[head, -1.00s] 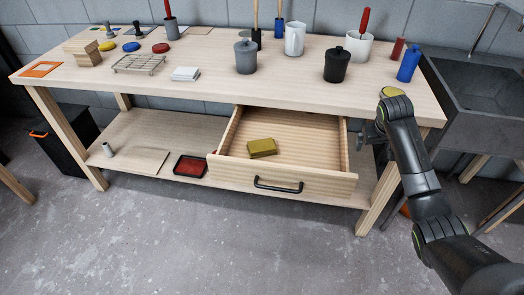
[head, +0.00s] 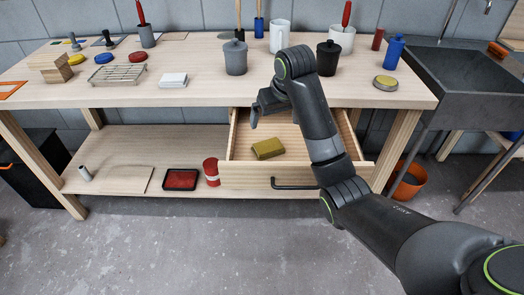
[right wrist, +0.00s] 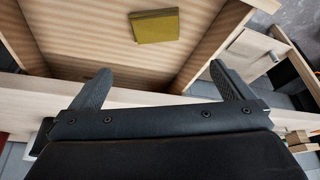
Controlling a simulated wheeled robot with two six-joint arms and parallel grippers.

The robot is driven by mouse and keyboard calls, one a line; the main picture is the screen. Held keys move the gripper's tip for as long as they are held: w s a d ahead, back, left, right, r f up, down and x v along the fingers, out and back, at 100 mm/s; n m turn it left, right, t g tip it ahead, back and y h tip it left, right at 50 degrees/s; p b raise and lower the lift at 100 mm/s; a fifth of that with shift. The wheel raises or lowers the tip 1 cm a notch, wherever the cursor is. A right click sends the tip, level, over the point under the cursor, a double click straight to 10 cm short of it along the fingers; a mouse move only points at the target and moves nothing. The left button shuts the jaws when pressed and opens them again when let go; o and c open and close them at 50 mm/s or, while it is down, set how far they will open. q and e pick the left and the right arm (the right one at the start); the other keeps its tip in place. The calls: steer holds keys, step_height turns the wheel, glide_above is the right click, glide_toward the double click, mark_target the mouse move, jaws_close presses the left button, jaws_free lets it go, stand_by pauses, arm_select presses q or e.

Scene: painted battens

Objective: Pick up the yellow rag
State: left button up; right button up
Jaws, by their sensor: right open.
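The yellow rag (head: 267,148), a folded mustard-coloured block, lies in the open drawer (head: 240,176) under the bench top. It also shows in the right wrist view (right wrist: 155,26), near the top, beyond the fingertips. My right gripper (head: 259,112) is above the drawer's back part, a little behind and above the rag. In the right wrist view its two fingers (right wrist: 164,80) are spread apart with nothing between them. The rag is apart from the fingers. My left gripper is not in view.
The bench top (head: 220,98) overhangs the drawer's back, close to my right gripper. Drawer walls stand either side of the rag. A red tin (head: 211,171) and a red paint tray (head: 181,179) sit on the lower shelf. A sink (head: 470,85) is at the right.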

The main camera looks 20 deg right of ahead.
step_height(320, 180, down, 2)
steer(key=b, duration=0.9)
glide_toward(269, 145)
steer(key=x, duration=0.3)
steer(key=shift+w+a+f, duration=0.2)
steer(key=shift+w+f, duration=0.05)
steer(key=shift+w, duration=0.05)
steer(key=shift+s+b+x, duration=0.2)
steer(key=shift+b+x, duration=0.3)
steer(key=shift+x, duration=2.25)
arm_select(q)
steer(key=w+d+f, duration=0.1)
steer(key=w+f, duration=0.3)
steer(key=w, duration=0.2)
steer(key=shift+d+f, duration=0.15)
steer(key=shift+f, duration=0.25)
arm_select(e)
steer(key=shift+d+f, duration=0.1)
steer(key=shift+d, duration=0.05)
steer(key=c, duration=0.9)
